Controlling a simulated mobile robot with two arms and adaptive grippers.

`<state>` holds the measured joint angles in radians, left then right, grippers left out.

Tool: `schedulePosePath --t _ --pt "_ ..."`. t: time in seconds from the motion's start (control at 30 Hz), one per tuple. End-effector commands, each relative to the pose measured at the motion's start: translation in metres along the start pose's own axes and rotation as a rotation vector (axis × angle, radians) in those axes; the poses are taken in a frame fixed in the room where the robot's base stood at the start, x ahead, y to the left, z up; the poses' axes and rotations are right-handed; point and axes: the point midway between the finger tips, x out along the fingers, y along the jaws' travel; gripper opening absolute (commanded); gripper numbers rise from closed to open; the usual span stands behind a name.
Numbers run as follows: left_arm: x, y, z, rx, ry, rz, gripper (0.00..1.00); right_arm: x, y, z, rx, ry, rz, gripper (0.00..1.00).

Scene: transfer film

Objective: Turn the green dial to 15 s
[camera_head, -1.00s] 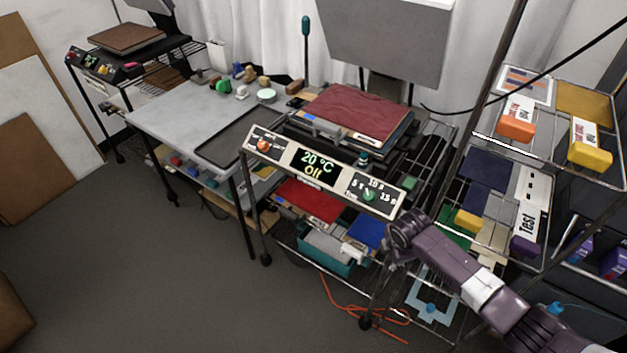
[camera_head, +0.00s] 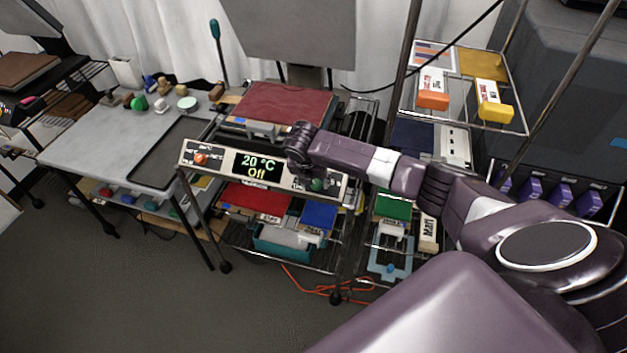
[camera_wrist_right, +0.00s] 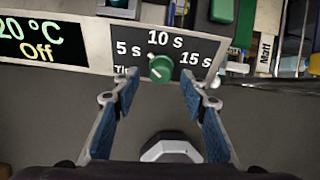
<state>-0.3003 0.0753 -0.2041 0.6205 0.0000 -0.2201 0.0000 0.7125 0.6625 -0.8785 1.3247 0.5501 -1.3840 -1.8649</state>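The green dial (camera_wrist_right: 161,68) sits on the front panel of the press, under the labels 5 s, 10 s and 15 s in the right wrist view. Its pointer mark seems to face up-left, toward 5 s. My right gripper (camera_wrist_right: 160,92) is open, with its blue-padded fingers on either side of the dial and apart from it. In the head view, the dial (camera_head: 317,184) shows just below my right wrist, and the arm covers part of its scale. The panel display (camera_head: 257,165) reads 20 °C and Off. My left gripper is not in view.
An orange-red dial (camera_head: 201,159) is at the panel's left end. The press with a red pad (camera_head: 283,103) is above the panel. A grey table (camera_head: 95,140) stands left, and a wire shelf (camera_head: 465,118) with coloured boxes stands right. Open floor lies in front.

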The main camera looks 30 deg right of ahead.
Motion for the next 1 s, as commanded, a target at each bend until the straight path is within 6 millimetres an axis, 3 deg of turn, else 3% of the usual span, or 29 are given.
schedulePosePath --t 0.2,0.53,0.9,1.0 --pt "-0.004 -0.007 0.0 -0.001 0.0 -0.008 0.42 0.016 0.0 0.001 0.002 -0.001 0.0 0.4" --pt "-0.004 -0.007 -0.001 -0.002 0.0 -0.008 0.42 0.02 0.0 0.001 0.001 -0.002 0.001 0.4" --pt "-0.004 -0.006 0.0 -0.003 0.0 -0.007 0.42 0.019 0.0 0.001 0.002 -0.002 0.001 0.0" --pt "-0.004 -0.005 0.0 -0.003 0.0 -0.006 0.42 0.019 0.0 0.001 0.003 -0.002 0.001 0.0"
